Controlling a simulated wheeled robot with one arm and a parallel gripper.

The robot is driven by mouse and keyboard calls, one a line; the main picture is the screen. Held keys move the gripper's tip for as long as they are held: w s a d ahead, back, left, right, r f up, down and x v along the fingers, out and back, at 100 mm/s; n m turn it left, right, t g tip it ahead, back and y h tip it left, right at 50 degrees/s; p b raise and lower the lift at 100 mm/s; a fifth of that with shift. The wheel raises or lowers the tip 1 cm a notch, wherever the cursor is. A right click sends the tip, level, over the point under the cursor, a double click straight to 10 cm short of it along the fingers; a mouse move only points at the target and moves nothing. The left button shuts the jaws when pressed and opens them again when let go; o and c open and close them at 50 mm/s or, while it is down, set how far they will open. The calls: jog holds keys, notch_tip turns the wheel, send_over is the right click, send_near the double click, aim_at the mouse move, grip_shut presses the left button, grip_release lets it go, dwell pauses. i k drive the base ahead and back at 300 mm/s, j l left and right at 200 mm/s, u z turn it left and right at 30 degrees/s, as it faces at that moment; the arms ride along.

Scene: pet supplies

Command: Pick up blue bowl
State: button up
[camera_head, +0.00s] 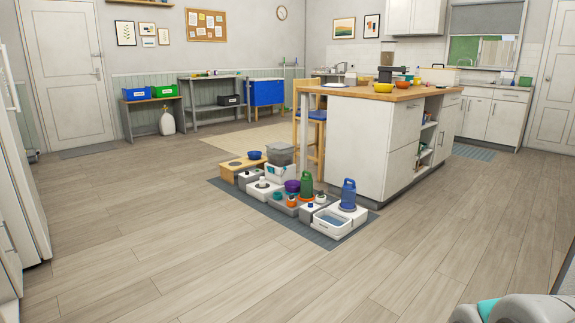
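The blue bowl (255,155) is small in the head view, left of the middle.
Several feeders and bottles, including a green bottle (306,186) and a blue bottle (348,194), stand on a grey mat (333,242) beside the kitchen island (372,138). A stool (318,135) is behind. The wooden floor (150,215) ahead and left is clear.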

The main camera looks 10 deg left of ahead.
aim_at(255, 156)
jog(key=i+j+u, duration=0.25)
jog(key=i+u, duration=0.7)
jog(key=i+l+u, duration=0.2)
jog(key=i+u, duration=0.3)
jog(key=i, duration=0.15)
jog(key=i+u, duration=0.2)
jog(key=i, duration=1.9)
jog(key=i+l+z, duration=0.1)
jog(key=i+z, duration=0.15)
jog(key=i, duration=0.45)
jog(key=i+z, duration=0.2)
jog(key=i, duration=0.55)
jog(key=i+j+z, duration=0.25)
jog(key=i, duration=0.45)
jog(key=i+z, duration=0.1)
jog(key=i, duration=1.85)
jog(key=i+z, duration=0.4)
jog(key=i+j+z, duration=0.25)
jog(key=z, duration=0.2)
jog(key=i+j+z, duration=0.8)
jog(key=k+l, duration=0.05)
